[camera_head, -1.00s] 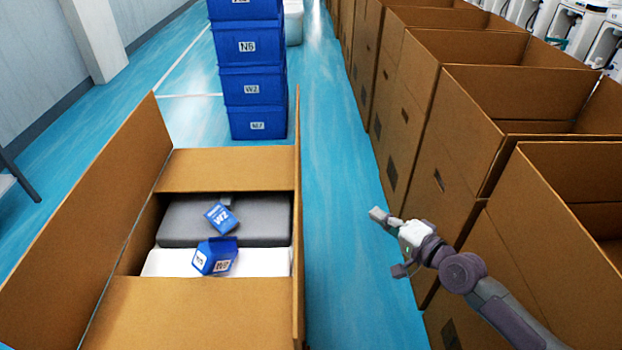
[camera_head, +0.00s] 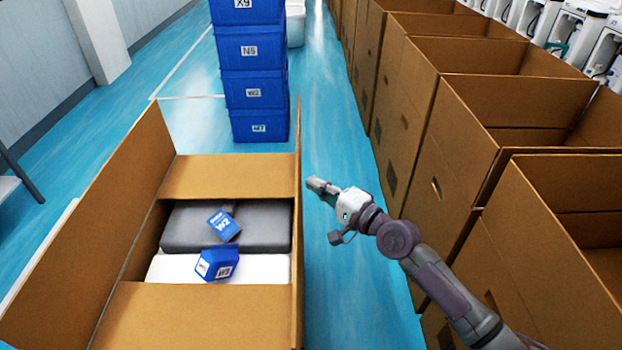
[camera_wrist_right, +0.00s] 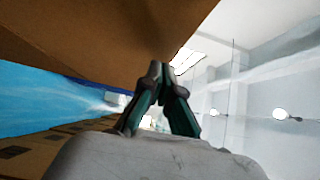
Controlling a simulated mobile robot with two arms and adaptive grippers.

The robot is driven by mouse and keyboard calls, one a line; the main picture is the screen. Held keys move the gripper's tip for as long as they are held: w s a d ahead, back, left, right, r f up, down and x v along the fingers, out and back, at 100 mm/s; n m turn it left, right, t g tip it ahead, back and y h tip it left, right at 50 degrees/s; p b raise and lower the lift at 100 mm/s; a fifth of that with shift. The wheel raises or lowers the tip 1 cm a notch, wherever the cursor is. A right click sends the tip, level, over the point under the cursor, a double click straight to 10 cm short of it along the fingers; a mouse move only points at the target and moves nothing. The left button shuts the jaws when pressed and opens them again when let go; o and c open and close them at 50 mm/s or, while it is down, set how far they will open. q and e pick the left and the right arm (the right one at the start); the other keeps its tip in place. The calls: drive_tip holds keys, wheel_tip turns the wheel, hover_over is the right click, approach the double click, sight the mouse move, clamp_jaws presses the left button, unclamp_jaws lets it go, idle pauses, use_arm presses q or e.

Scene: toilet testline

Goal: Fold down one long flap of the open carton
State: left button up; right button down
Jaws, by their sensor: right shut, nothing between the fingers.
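The open carton (camera_head: 170,318) stands at the lower left in the head view. Its two short flaps lie folded inward at the far end (camera_head: 230,177) and near end. The left long flap (camera_head: 100,215) stands up and leans outward. The right long flap (camera_head: 298,240) stands upright, seen nearly edge-on. Inside are a grey item, a white item and two small blue labelled pieces. My right gripper (camera_head: 315,186) is shut and empty, just right of the right flap, apart from it in the picture. Its fingertips (camera_wrist_right: 163,68) meet in the wrist view, by a brown cardboard surface. My left gripper is out of view.
A row of open cartons (camera_head: 480,165) runs along the right. A stack of blue crates (camera_head: 252,80) stands beyond the carton. Blue floor (camera_head: 340,130) is clear between the carton and the row. A grey stand edge shows at far left.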

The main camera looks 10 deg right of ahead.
drive_tip(key=shift+w+a, duration=0.1)
drive_tip(key=shift+a, duration=0.65)
